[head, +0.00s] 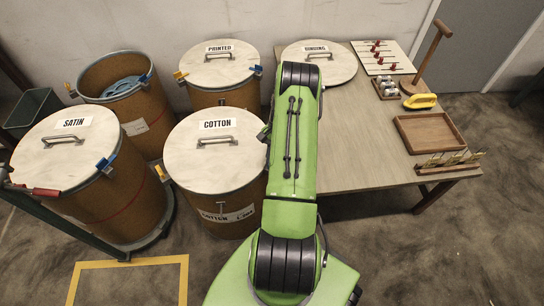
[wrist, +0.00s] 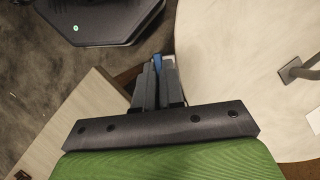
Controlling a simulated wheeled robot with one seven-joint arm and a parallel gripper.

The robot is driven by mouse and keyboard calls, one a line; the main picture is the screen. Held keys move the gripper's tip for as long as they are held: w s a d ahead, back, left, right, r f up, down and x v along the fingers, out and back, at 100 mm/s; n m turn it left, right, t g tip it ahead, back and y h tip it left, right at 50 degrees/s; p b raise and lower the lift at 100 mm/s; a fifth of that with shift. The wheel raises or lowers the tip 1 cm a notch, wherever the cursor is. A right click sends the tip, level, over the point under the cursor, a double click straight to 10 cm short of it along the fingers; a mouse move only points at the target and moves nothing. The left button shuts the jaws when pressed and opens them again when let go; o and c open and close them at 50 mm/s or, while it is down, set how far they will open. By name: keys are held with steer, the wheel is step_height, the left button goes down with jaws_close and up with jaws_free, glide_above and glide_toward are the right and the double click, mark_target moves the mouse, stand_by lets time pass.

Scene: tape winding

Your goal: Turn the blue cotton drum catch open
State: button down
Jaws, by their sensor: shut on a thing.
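The cotton drum (head: 212,208) is a brown fibre drum with a pale round lid (head: 190,155) labelled COTTON and a metal handle. Its lid fills the right side of the wrist view (wrist: 240,70). A yellow catch (head: 162,173) sits on the drum's left rim. The blue catch (wrist: 157,59) shows as a small blue bit at the lid's edge in the wrist view; my arm hides it in the head view. My gripper (wrist: 157,68) is shut on the blue catch, its fingers covering most of it, so its angle cannot be told.
The satin drum (head: 95,190), printed drum (head: 228,97) and an open drum (head: 145,108) stand to the left and behind. The wooden table (head: 365,150) lies close on the right, with a lid, a tray (head: 430,135) and small tools on it.

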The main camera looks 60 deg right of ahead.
steer(key=shift+d, duration=0.1)
steer(key=c, duration=1.2)
jaws_free()
steer(key=shift+c, duration=0.2)
steer(key=p+v, duration=0.4)
steer(key=v, duration=1.1)
steer(key=shift+r, duration=0.35)
steer(key=shift+w+d, duration=0.1)
